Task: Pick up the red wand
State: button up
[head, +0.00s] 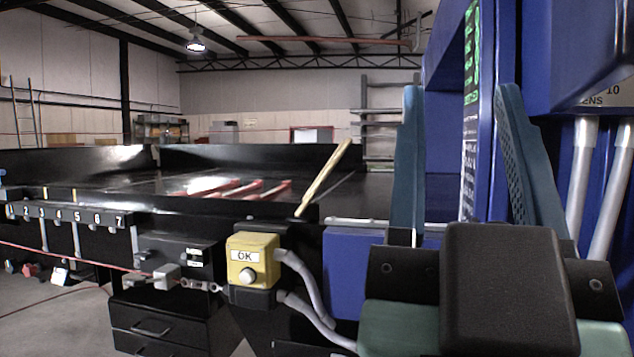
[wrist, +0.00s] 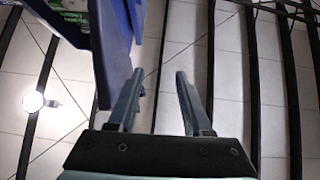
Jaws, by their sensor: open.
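I cannot tell for sure which thing is the red wand. Red, stick-like pieces (head: 240,189) lie on the dark conveyor top, left of centre in the head view. A small red block-like thing (head: 30,271) also shows low at the far left, below a numbered rack. My gripper (head: 460,90) is raised at the right of the head view, fingers pointing up, apart from all of these. It is open and empty. In the wrist view my gripper (wrist: 159,72) points at the ceiling, and no red wand shows there.
The numbered rack (head: 68,213) runs along the conveyor's left front, with thin grey rods below. A yellow OK button box (head: 252,260) with grey hoses is at the front. A tan stick (head: 323,178) slants up from the conveyor edge. A blue machine (head: 598,60) stands close at right.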

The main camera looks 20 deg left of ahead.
aim_at(234, 182)
jog(key=j+u, duration=0.2)
jog(key=j, duration=0.45)
jog(key=i+j+u, duration=0.2)
jog(key=j, duration=0.4)
jog(key=j+u, duration=0.2)
jog(key=j, duration=0.45)
jog(key=z, duration=1.4)
jog(key=u, duration=1.4)
